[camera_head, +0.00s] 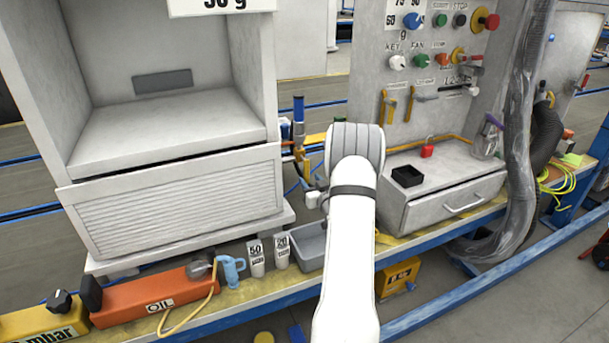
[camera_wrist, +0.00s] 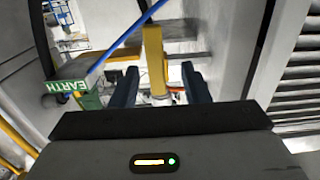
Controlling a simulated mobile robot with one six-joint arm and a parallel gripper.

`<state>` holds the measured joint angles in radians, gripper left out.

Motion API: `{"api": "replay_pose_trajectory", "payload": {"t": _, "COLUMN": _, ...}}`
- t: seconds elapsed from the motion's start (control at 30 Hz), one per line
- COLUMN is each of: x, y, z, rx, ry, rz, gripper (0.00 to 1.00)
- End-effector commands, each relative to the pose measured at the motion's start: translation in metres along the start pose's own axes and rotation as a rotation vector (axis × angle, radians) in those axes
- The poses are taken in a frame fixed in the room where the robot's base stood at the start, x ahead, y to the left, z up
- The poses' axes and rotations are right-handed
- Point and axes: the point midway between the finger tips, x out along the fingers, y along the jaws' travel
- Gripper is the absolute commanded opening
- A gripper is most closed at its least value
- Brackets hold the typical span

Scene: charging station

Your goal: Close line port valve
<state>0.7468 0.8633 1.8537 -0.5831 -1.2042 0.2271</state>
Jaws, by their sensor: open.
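In the wrist view, my gripper (camera_wrist: 160,88) is open, with a dark blue finger on each side. A yellow upright bar (camera_wrist: 153,55), which looks like a valve lever, appears between or just beyond the fingers. I cannot tell whether they touch it. In the head view, a cluster of pipes and fittings with a blue top (camera_head: 298,108) stands in the gap between the cabinet and the control panel. My white arm reaches toward that gap and hides my fingers there. No label reading line port shows, so the valve's identity is not certain.
A green EARTH box (camera_wrist: 85,92) and a blue hose (camera_wrist: 118,40) lie left of the fingers in the wrist view. A white cabinet (camera_head: 170,190) stands left of my arm. The control panel (camera_head: 365,60) and drawer box (camera_head: 455,190) stand right.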

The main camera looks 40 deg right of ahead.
Motion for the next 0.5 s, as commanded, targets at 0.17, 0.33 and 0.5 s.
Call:
{"api": "replay_pose_trajectory", "payload": {"t": 0.17, "x": 0.015, "y": 0.009, "z": 0.002, "rx": 0.0, "ry": 0.009, "rz": 0.008, "gripper": 0.42}}
{"api": "replay_pose_trajectory", "payload": {"t": 0.33, "x": 0.041, "y": 0.015, "z": 0.002, "rx": 0.001, "ry": 0.008, "rz": 0.017, "gripper": 0.42}}
{"api": "replay_pose_trajectory", "payload": {"t": 0.5, "x": 0.061, "y": 0.019, "z": 0.002, "rx": 0.001, "ry": 0.007, "rz": 0.023, "gripper": 0.42}}
